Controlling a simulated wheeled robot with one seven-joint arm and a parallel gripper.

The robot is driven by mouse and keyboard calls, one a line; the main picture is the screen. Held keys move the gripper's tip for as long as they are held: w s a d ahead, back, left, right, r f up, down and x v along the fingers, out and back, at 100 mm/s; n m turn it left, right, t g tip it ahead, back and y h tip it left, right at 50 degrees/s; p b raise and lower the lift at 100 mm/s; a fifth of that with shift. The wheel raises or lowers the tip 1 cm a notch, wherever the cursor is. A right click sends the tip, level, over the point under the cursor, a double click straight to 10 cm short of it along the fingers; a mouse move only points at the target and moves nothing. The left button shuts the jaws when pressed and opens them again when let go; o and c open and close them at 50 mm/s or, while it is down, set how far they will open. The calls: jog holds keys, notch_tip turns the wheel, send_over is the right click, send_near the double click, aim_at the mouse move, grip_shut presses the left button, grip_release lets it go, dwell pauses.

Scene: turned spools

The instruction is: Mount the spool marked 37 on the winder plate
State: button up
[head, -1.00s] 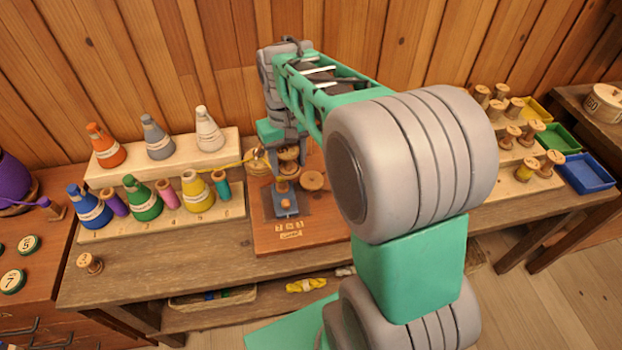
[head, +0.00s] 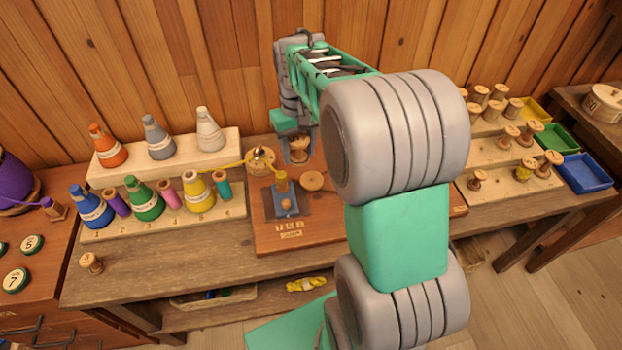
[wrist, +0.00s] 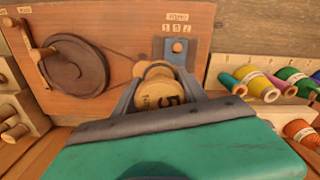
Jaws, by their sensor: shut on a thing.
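My gripper (head: 298,158) is shut on a wooden spool (head: 299,145), held above the back part of the red-brown winder board (head: 265,238). In the wrist view, the spool's round end (wrist: 157,95) faces the camera between the fingers. It carries a dark mark that looks like a 5; the rest of the mark is unclear. I cannot read a 37 anywhere.
A dark wheel with a crank (wrist: 75,68) is on the board. Thread cones and coloured spools stand on a stepped rack (head: 160,225) at left. More spools stand on a rack (head: 500,195) at right, beside a blue tray (head: 585,173). One spool (head: 91,263) stands front left.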

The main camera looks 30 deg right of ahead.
jog(key=p, duration=0.2)
send_over(312, 178)
jog(key=shift+d, duration=0.1)
dwell(1.0)
dwell(0.4)
notch_tip(312, 178, down, 9)
jog(key=b, duration=0.3)
jog(key=shift+w+r, duration=0.1)
jog(key=shift+f+b, duration=1.95)
jog(key=shift+f, duration=0.85)
jog(key=shift+f+b, duration=0.3)
jog(key=shift+f, duration=0.3)
jog(key=o, duration=1.1)
